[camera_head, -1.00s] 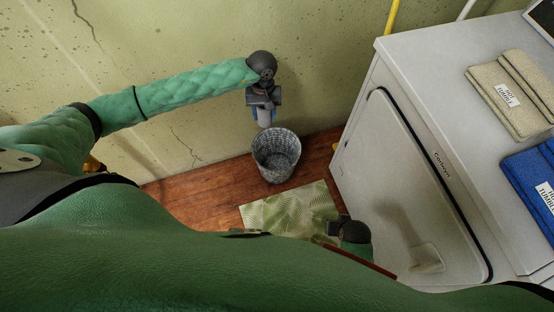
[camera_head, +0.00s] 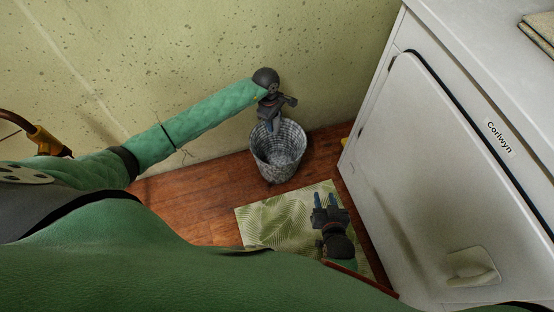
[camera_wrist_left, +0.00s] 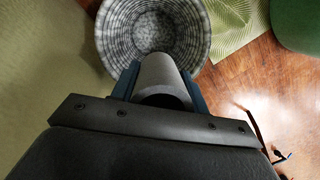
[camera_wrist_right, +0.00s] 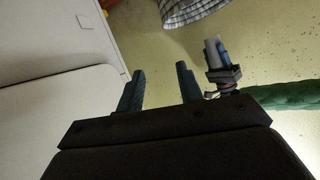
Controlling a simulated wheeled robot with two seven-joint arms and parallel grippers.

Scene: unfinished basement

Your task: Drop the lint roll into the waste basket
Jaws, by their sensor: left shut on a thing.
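The waste basket (camera_head: 279,158), grey and woven, stands on the wooden floor near the wall. The left wrist view shows its open mouth (camera_wrist_left: 150,30) with nothing visible inside. My left gripper (camera_head: 272,124) is at the basket's back rim. In the left wrist view it is shut on the lint roll (camera_wrist_left: 160,78), a grey hollow cylinder between its two fingers, with its far end overlapping the basket's near rim. My right gripper (camera_head: 326,199) is open and empty above the mat; its spread fingers show in the right wrist view (camera_wrist_right: 158,85).
A green leaf-patterned mat (camera_head: 262,222) lies on the floor in front of the basket. A white appliance (camera_head: 440,170) marked Corlwyn stands at the right. The stained wall (camera_head: 200,60) is close behind the basket. Yellow equipment (camera_head: 45,140) is at the left.

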